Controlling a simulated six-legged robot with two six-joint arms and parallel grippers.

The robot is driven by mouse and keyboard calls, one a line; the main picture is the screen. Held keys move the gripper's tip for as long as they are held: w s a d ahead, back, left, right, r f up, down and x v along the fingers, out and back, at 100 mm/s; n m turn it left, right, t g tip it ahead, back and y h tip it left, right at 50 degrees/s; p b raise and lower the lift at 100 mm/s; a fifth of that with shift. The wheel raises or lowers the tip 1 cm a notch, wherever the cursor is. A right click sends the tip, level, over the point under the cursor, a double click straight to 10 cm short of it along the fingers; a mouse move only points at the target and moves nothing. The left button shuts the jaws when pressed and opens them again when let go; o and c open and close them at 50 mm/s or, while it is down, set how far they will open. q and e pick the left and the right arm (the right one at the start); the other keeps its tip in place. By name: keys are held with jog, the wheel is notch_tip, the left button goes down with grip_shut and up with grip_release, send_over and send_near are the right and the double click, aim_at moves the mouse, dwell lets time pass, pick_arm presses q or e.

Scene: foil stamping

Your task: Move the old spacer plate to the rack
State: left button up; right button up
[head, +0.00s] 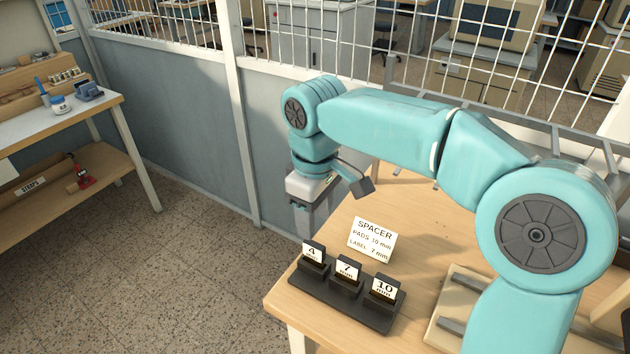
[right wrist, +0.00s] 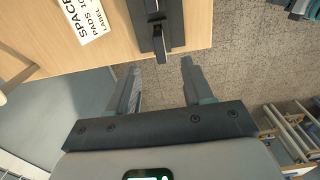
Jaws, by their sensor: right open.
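A dark rack (head: 337,301) stands on the near left part of the wooden bench, with three upright dark pieces labelled 4 (head: 313,254), 7 (head: 347,270) and 10 (head: 384,290). I cannot tell whether these are plates or slot markers. One end of the rack shows at the top of the right wrist view (right wrist: 160,38). No plate can be made out as the old spacer plate. My right gripper (head: 312,222) is open and empty beyond the rack, by the bench's left edge. It also shows in the right wrist view (right wrist: 162,72), its fingers apart over the floor. My left gripper is not in view.
A card reading SPACER, PADS 10 mm, LABEL 7 mm (head: 371,240) stands behind the rack. A pale board with metal bars (head: 454,300) lies right of it, partly behind my right arm. A mesh-topped partition (head: 180,95) runs behind. The floor (head: 160,270) at left is clear.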

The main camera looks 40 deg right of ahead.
notch_tip(320, 180, up, 8)
jog(key=p, duration=0.1)
jog(key=shift+f, duration=0.15)
dwell(0.5)
